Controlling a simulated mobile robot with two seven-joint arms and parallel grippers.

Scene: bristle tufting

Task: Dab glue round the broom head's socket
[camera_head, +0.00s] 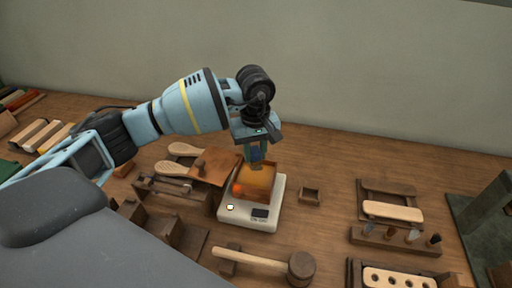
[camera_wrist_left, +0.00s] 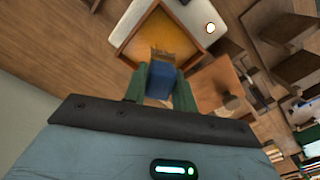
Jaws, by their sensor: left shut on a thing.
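My left gripper (camera_head: 257,160) is shut on a blue piece (camera_wrist_left: 160,80) with a brown, bristly-looking end. It holds this over a shallow orange-brown tray (camera_wrist_left: 128,38) on a white scale (camera_head: 262,222). I cannot tell whether the brown end touches the tray. In the left wrist view, the green fingers (camera_wrist_left: 160,90) close on both sides of the blue piece. A pale wooden block with several round holes (camera_head: 397,281) lies at the front right. I cannot tell which piece is the broom head, and its socket and the glue are not clearly seen. My right gripper is not in view.
A mallet (camera_head: 262,260) lies in front of the scale. A small box (camera_head: 310,195) stands right of it. Two pale paddle-shaped pieces (camera_head: 184,149) and a brown sheet (camera_head: 214,167) lie to the left. A tool rack (camera_head: 393,241) and green stand (camera_head: 482,218) are at right.

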